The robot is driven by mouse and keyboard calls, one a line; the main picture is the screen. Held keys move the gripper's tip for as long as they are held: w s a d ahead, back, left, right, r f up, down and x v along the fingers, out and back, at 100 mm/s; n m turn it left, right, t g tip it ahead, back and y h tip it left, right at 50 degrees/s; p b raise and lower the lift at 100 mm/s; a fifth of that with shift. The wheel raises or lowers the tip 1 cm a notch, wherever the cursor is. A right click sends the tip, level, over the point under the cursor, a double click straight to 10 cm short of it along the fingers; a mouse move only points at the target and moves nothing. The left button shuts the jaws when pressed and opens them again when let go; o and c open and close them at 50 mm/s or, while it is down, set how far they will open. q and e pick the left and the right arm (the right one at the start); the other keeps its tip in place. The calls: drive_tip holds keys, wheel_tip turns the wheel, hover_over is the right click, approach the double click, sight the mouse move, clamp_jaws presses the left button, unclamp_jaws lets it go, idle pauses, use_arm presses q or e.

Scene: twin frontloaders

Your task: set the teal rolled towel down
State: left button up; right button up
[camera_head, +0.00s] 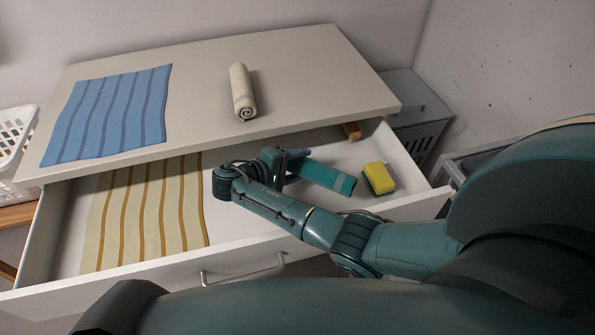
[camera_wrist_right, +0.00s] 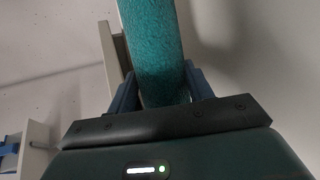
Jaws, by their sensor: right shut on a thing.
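The teal rolled towel (camera_head: 328,178) shows in the head view over the right part of the open drawer (camera_head: 235,225). In the right wrist view the towel (camera_wrist_right: 155,50) stands between two blue fingers. My right gripper (camera_head: 296,165) is shut on one end of it; its other end points toward the sponge. Whether the towel touches the drawer floor cannot be told. My left gripper is not in view.
A yellow and green sponge (camera_head: 379,178) lies right of the towel. A brown wooden piece (camera_head: 351,131) is at the drawer's back. A striped cream cloth (camera_head: 145,215) covers the drawer's left. A cream rolled towel (camera_head: 242,92) and blue striped cloth (camera_head: 108,115) lie on top.

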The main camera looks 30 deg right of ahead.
drive_tip(key=shift+f, duration=0.9)
drive_tip(key=shift+f+b, duration=0.55)
drive_tip(key=shift+f, duration=0.1)
drive_tip(key=o, duration=1)
